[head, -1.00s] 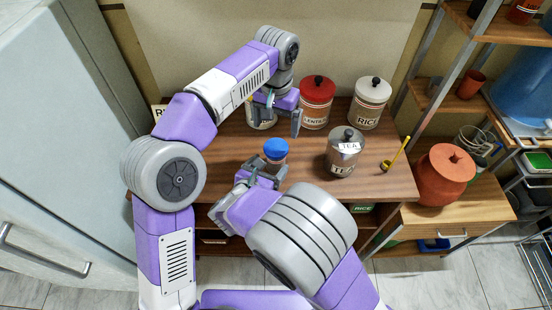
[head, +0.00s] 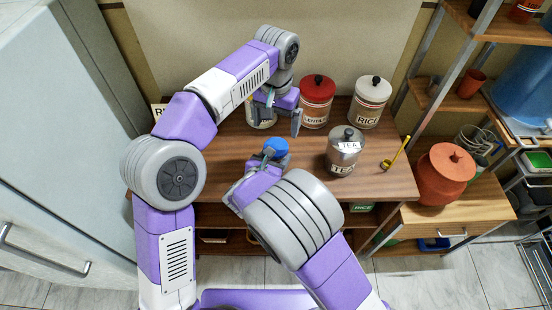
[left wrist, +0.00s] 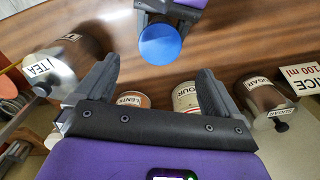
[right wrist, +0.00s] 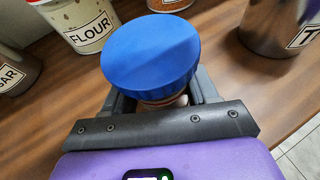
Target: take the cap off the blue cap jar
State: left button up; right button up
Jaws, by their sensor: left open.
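The blue cap (head: 276,147) sits on its small jar, upright on the wooden table in front of my arms. In the right wrist view the cap (right wrist: 150,55) largely hides the jar body (right wrist: 165,102), of which a strip shows below it. My right gripper (head: 266,160) has its fingers on either side of the jar, below the cap; whether they press on it is hidden. My left gripper (head: 277,117) is open and empty above the table, behind the jar. In the left wrist view the blue cap (left wrist: 160,46) lies beyond its fingertips.
The tea canister (head: 343,152) stands right of the jar, with a yellow-handled scoop (head: 394,155) farther right. The red-lidded lentils canister (head: 317,103) and the rice canister (head: 370,103) stand behind. The flour canister (right wrist: 82,22) is near my left gripper.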

aim_at(276, 147)
grip_shut()
pick_arm(q)
jog(key=a+r+m+y, duration=0.2)
jog(key=a+r+m, duration=0.15)
jog(key=m, duration=0.65)
jog(key=d+f+m, duration=0.1)
jog(key=m, duration=0.6)
jog(key=d+f+m+h, duration=0.1)
jog(key=m, duration=0.6)
jog(key=d+f+m+h, duration=0.1)
jog(key=m, duration=0.6)
jog(key=shift+d+f, duration=0.2)
jog(key=shift+f, duration=0.4)
notch_tip(276, 147, down, 7)
jog(key=shift+f, duration=0.15)
